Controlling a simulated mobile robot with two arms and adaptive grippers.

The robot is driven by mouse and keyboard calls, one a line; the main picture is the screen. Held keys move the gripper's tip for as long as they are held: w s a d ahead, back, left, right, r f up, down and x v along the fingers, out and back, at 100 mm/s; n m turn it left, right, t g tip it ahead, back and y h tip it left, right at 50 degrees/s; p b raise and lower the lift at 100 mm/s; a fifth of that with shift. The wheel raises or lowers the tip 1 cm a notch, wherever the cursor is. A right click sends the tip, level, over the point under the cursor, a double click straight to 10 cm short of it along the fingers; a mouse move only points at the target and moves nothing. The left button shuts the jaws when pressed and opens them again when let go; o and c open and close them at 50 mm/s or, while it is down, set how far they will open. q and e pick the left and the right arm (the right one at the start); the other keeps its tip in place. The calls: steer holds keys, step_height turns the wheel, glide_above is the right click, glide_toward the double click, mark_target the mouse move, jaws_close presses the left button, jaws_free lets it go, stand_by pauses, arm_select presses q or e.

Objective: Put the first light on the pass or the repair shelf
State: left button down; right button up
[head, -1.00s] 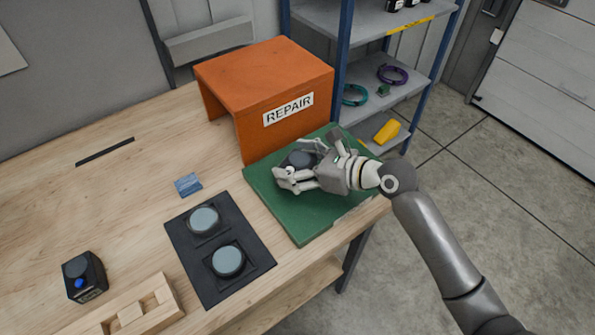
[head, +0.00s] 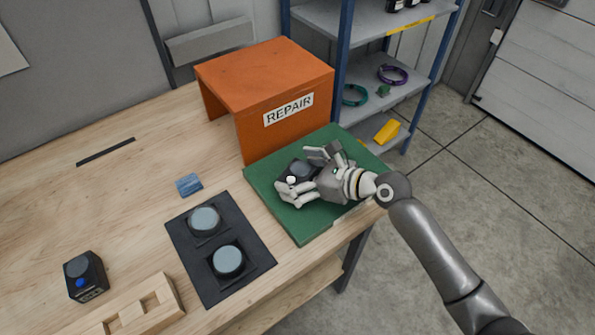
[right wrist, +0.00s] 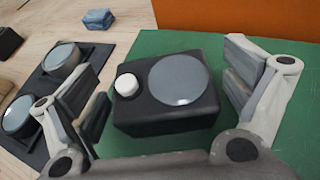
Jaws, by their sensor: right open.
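A black light with a round grey lens and a white button (right wrist: 168,93) sits on the green mat (head: 294,225); in the head view the light (head: 300,170) is partly hidden by my right gripper. My right gripper (head: 308,172) is open, its fingers on either side of the light, with visible gaps in the right wrist view (right wrist: 165,95). The orange repair shelf (head: 265,75), marked REPAIR, stands behind the mat. Two more lights (head: 204,221) (head: 228,260) sit in a dark tray (head: 188,256) left of the mat. My left gripper is out of view.
A black box with a blue button (head: 85,277) and a wooden rack (head: 135,312) are at the front left. A blue folded cloth (head: 188,184) lies behind the dark tray. A metal shelf unit (head: 385,100) stands behind at right. The table's left is mostly clear.

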steer(key=b+v, duration=0.1)
steer(key=v, duration=1.1)
steer(key=shift+r, duration=0.1)
